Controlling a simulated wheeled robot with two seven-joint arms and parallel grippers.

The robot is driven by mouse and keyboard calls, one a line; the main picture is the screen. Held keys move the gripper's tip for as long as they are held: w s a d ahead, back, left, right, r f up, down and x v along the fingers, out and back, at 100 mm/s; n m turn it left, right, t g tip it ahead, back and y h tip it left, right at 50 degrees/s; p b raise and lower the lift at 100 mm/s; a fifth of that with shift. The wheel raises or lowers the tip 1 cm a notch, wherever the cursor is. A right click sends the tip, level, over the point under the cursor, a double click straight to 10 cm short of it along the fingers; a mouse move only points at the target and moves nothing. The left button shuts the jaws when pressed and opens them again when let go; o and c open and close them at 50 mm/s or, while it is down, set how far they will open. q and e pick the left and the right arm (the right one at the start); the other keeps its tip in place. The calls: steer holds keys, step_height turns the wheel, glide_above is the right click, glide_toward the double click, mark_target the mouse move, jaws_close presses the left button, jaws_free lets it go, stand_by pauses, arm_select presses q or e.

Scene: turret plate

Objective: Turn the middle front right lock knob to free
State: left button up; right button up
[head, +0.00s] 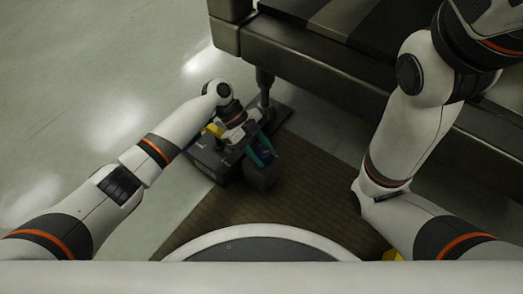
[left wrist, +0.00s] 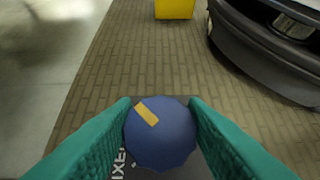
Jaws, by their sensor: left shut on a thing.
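The blue round knob (left wrist: 160,148) with a yellow bar mark sits between the two teal fingers of my left gripper (left wrist: 160,130) in the left wrist view. The fingers are shut on its sides. The yellow mark slants from upper left to lower right on the knob's upper part. White letters show on the dark plate (left wrist: 118,168) left of the knob, partly covered by a finger. In the head view my left gripper (head: 262,152) reaches down at the dark unit (head: 205,160); the knob is too small to make out there. My right gripper is out of view.
A brown slatted mat (head: 215,215) lies under and around the dark unit. A dark bench-like structure (head: 310,62) with a leg stands behind, close to my left wrist. A yellow block (left wrist: 175,8) shows at the top of the wrist view. The pale floor at left is clear.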

arm_select(q)
steer(key=shift+f, duration=0.1)
steer(key=o, duration=1)
steer(key=p+v, duration=0.6)
steer(key=v, duration=0.6)
